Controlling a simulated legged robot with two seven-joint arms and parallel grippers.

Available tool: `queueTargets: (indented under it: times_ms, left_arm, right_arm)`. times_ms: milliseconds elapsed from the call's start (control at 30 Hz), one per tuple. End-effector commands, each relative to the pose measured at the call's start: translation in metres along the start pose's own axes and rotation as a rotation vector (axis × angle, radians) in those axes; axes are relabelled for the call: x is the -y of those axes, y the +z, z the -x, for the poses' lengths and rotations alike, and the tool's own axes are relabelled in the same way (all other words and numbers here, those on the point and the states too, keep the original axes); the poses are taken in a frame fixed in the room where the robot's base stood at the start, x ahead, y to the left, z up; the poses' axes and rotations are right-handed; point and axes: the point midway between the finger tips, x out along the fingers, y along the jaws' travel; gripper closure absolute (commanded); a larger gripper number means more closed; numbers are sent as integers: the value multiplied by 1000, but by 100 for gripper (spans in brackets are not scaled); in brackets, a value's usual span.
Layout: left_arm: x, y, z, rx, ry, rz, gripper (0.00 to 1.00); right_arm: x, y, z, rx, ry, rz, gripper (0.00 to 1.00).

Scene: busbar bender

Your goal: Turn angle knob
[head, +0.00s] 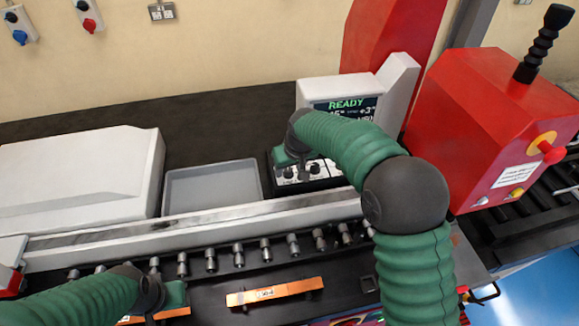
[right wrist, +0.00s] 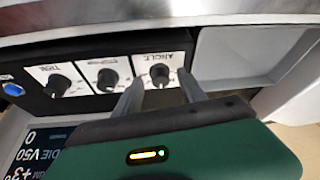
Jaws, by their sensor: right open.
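The angle knob (right wrist: 160,75) is a black knob on a white plate marked ANGLE, on the black control box. In the right wrist view it sits between the two fingertips of my right gripper (right wrist: 160,82), which is open, with a finger to each side; I cannot tell whether either finger touches it. In the head view my right gripper (head: 289,162) is at the control box (head: 335,181) and partly hides its knobs. The display (head: 346,107) above reads READY. My left gripper (head: 168,300) is low at the left, its fingers hidden, beside an orange bar (head: 150,319).
Two more black knobs (right wrist: 107,78) (right wrist: 58,84) and a blue button (right wrist: 13,89) line the box. A grey tray (head: 212,187) and a white housing (head: 75,180) stand left. Another orange bar (head: 274,292) lies in front. A red machine (head: 490,120) stands right.

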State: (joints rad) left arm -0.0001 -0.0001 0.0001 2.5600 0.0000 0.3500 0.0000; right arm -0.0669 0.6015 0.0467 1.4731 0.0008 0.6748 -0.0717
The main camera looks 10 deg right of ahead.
Motion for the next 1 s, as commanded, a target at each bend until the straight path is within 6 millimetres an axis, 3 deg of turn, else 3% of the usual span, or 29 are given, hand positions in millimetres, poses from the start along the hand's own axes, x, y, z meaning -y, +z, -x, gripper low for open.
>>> queueTargets:
  times_ms: [67,433,1000]
  left_arm:
    - [0,0,0,0,0,0,64]
    - [0,0,0,0,0,0,64]
    - [0,-1,4,0,0,0,64]
  right_arm:
    - [0,0,0,0,0,0,52]
    - [1,0,1,0,-1,0,99]
    - [2,0,2,0,45,-107,100]
